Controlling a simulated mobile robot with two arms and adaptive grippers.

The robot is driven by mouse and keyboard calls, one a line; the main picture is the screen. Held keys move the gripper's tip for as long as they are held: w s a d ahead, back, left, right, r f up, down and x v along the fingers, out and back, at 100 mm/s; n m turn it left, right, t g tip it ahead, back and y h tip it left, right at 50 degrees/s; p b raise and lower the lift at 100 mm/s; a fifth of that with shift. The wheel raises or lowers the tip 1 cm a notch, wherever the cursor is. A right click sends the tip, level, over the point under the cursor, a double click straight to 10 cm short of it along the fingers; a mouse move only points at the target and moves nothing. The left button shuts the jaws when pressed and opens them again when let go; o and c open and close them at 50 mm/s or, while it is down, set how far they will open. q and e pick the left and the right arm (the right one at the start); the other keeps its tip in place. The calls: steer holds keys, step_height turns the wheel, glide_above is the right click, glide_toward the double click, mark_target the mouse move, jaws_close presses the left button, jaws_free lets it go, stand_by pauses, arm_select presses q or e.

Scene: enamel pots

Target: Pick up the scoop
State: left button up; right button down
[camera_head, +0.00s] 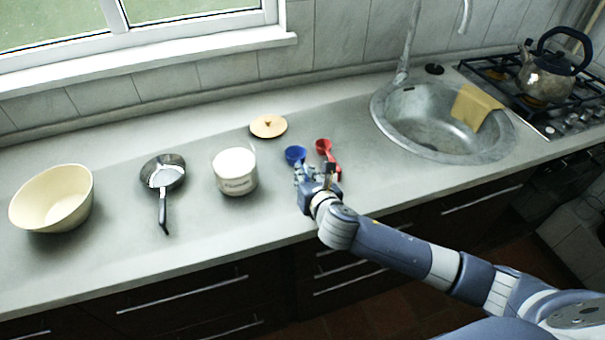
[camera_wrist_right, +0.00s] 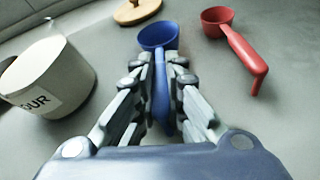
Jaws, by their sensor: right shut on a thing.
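A blue scoop (camera_head: 295,154) is at my right gripper (camera_head: 306,172) in the head view. In the right wrist view the right gripper (camera_wrist_right: 163,92) is shut on the handle of the blue scoop (camera_wrist_right: 157,36), with the bowl beyond the fingertips. Whether the scoop touches the counter I cannot tell. A red scoop (camera_head: 323,146) lies on the counter just right of the gripper. In the right wrist view the red scoop (camera_wrist_right: 240,52) is apart from the fingers, its handle slanting toward the lower right. My left gripper is not in view.
A white flour pot (camera_head: 236,180) stands open left of the gripper, its wooden lid (camera_head: 268,126) behind it. A small pan (camera_head: 163,178) and a cream bowl (camera_head: 52,200) are farther left. The sink (camera_head: 428,140), with a yellow cloth (camera_head: 474,106), and a kettle (camera_head: 548,76) are right.

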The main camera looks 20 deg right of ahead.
steer(key=r, duration=0.3)
steer(key=shift+s, duration=0.4)
steer(key=s+r+b, duration=0.1)
steer(key=s+b, duration=0.1)
steer(key=s, duration=1.3)
steer(key=shift+r, duration=0.25)
steer(key=shift+a+r, duration=0.1)
steer(key=shift+a, duration=0.05)
